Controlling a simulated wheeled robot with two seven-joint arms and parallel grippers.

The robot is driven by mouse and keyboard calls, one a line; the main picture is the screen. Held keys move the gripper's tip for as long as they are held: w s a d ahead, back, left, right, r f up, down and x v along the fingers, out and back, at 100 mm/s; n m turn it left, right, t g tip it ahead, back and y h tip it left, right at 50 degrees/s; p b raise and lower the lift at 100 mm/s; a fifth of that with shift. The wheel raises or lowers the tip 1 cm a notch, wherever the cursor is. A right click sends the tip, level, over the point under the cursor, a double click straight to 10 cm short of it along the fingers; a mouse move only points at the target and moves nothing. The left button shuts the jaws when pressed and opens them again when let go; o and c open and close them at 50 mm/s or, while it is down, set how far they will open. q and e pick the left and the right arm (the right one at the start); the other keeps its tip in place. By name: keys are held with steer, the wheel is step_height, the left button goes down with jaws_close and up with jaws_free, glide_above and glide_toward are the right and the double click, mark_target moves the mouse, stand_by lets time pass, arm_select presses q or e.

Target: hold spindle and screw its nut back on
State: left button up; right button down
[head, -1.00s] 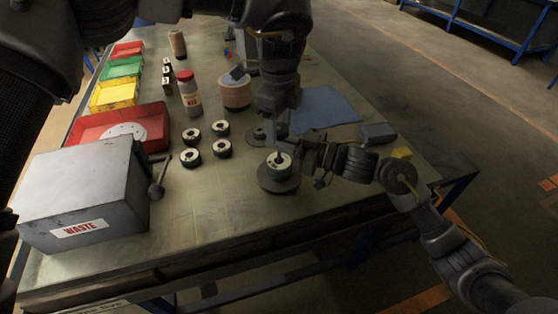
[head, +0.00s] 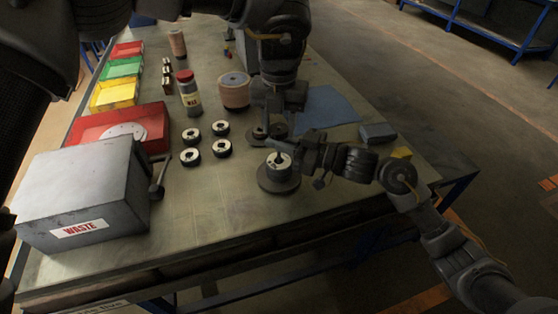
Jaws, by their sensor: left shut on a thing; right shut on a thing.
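The spindle (head: 278,163) stands upright near the front of the bench, its pale round top above a wide dark disc (head: 278,183). My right gripper (head: 284,149) comes in from the right and is shut at the spindle's upper part; its fingers partly hide the grip. My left gripper (head: 275,118) points down just behind the spindle, apart from it. It is shut on a small dark piece (head: 277,130), which looks like the nut; its shape is mostly hidden.
Several dark rings with white faces (head: 192,157) lie left of the spindle. A blue cloth (head: 330,107) lies right. The front bench is clear.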

arm_select(q)
steer(key=o, duration=1.2)
steer(key=shift+r, duration=0.1)
step_height(320, 180, up, 12)
steer(key=shift+f, duration=0.1)
arm_select(e)
steer(key=c, duration=1.5)
jaws_free()
steer(key=shift+o, duration=0.2)
arm_select(q)
steer(key=shift+f+b, duration=0.55)
arm_select(e)
steer(key=v, duration=0.7)
steer(key=shift+d, duration=0.2)
